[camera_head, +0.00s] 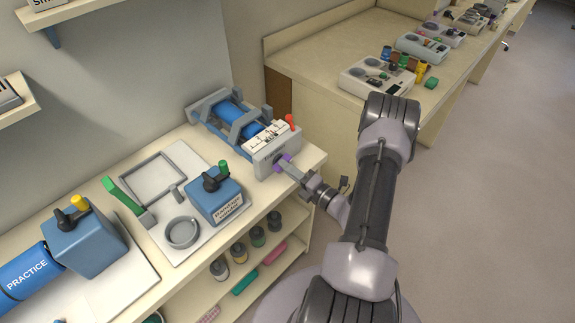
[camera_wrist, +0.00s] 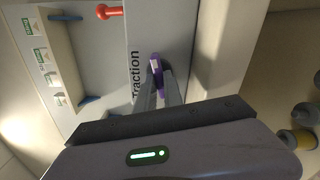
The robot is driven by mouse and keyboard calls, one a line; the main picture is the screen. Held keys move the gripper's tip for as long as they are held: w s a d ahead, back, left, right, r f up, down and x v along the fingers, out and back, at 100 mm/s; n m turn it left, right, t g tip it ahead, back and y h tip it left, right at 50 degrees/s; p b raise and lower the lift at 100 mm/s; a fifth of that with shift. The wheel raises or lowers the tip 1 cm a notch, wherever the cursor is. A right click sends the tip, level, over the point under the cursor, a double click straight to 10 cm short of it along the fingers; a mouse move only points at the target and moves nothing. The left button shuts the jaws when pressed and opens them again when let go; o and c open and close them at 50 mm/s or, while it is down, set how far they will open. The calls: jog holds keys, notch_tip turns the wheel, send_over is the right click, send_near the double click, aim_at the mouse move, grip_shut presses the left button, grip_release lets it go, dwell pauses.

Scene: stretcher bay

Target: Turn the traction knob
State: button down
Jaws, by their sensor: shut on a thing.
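The traction unit (camera_head: 270,155) is a grey and white box with a scale on top, in front of a blue cylinder in a grey frame. In the wrist view its face (camera_wrist: 175,30) carries the word "Traction". The purple traction knob (camera_head: 281,161) is on its front face; it also shows in the wrist view (camera_wrist: 156,72), between my fingertips. My gripper (camera_head: 291,169) reaches it from the right and is shut on the knob. The fingers hide part of the knob. A red-tipped lever (camera_head: 291,121) stands at the unit's right end.
A blue box labelled "bandage" (camera_head: 215,197) with a green-topped lever stands left of the unit. A grey ring (camera_head: 182,232) and a green-handled frame lie near it. A shelf with jars (camera_head: 238,252) is below. Open floor (camera_head: 500,200) lies right.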

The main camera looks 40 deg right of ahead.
jog(key=m+p, duration=0.2)
jog(key=m, duration=0.3)
jog(key=shift+r+m, duration=0.15)
jog(key=shift+m, duration=0.15)
jog(key=m+p, duration=0.1)
jog(key=m, duration=0.4)
jog(key=shift+m, duration=0.5)
jog(key=c, duration=1.5)
grip_release()
jog(key=shift+o, duration=0.2)
jog(key=shift+s, duration=0.15)
jog(key=s+d+p, duration=0.1)
jog(key=s, duration=1.6)
jog(key=shift+d, duration=0.2)
